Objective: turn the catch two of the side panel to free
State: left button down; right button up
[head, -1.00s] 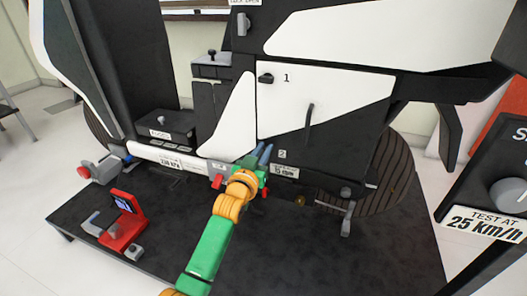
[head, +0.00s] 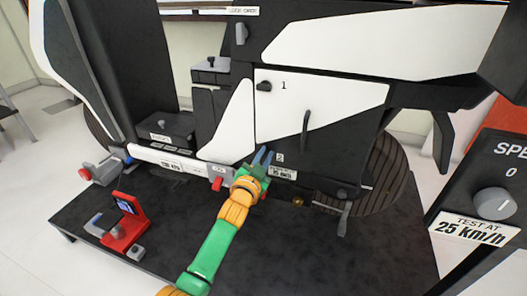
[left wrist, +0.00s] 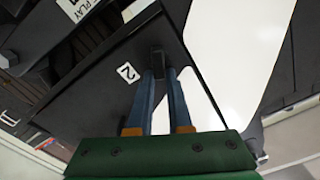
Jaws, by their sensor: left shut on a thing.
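The side panel (head: 345,100) is white and black, with a dark curved handle (head: 306,125) on it. Catch one (head: 264,86) is a dark knob at the panel's upper left, beside the label 1. The label 2 (head: 280,158) is at the lower left. My left gripper (head: 262,157) reaches up to that corner and hides catch two in the head view. In the left wrist view the blue fingers (left wrist: 163,85) are closed around catch two (left wrist: 157,61), a small dark knob near the label 2 (left wrist: 127,72). My right gripper is not in view.
A red device with a small screen (head: 123,222) stands on the dark platform (head: 300,260) at lower left. A control box with a grey dial (head: 494,204) stands at right. A white tube (head: 165,160) runs along the panel's left underside.

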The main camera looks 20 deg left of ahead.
pick_arm(q)
jog(key=shift+w+d+f+m, duration=0.1)
jog(key=shift+f+m, duration=0.2)
jog(key=shift+m, duration=1.75)
jog(key=shift+s+d+f+m, duration=0.1)
jog(key=shift+f+m, duration=0.2)
jog(key=shift+m, duration=1.7)
jog(key=shift+w+d+f+m, duration=0.1)
jog(key=shift+f+m, duration=0.2)
jog(key=shift+m, duration=1.75)
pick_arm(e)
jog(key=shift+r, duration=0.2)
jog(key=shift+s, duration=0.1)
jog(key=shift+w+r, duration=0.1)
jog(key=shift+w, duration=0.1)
pick_arm(q)
jog(key=c, duration=0.8)
grip_release()
jog(key=shift+a, duration=0.15)
jog(key=shift+c, duration=0.2)
jog(key=shift+a, duration=0.1)
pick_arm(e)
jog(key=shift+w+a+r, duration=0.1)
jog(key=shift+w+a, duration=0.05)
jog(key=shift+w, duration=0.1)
